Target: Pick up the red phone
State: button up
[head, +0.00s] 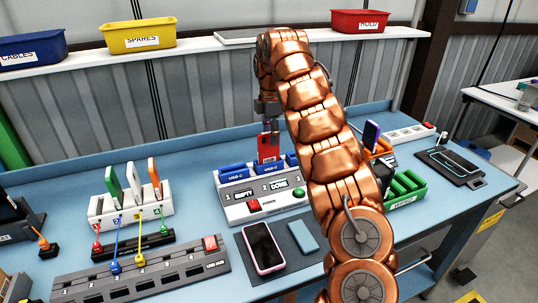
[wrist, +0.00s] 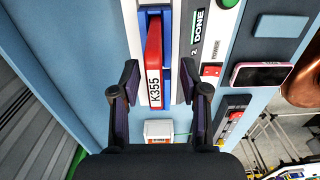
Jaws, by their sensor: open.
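The red phone (head: 268,147) stands upright in a blue slot of the white charging dock (head: 236,213) on the blue bench in the head view. In the wrist view the red phone (wrist: 154,50) shows its narrow edge and a white label reading K355. My gripper (wrist: 159,82) is open, with one dark finger on each side of the phone's line and gaps between. In the head view my gripper (head: 269,112) is above the phone, partly hidden by my copper arm. Whether the fingertips reach down past the phone's top is hard to tell.
A pink-rimmed phone (head: 263,247) and a blue-grey phone (head: 303,236) lie on a dark mat in front of the dock. A white rack (head: 130,205) with several upright phones is left. A green tray (head: 405,190) is right. Bins stand on the shelf behind.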

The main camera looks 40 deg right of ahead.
aim_at(269, 149)
jog(key=shift+w+a+f+p, duration=0.15)
jog(key=shift+f+p, duration=0.1)
jog(key=shift+f, duration=1.2)
jog(key=shift+w+a+f+p, duration=0.15)
jog(key=shift+f+p, duration=0.1)
jog(key=shift+f, duration=1.2)
jog(key=shift+d, duration=0.1)
grip_shut()
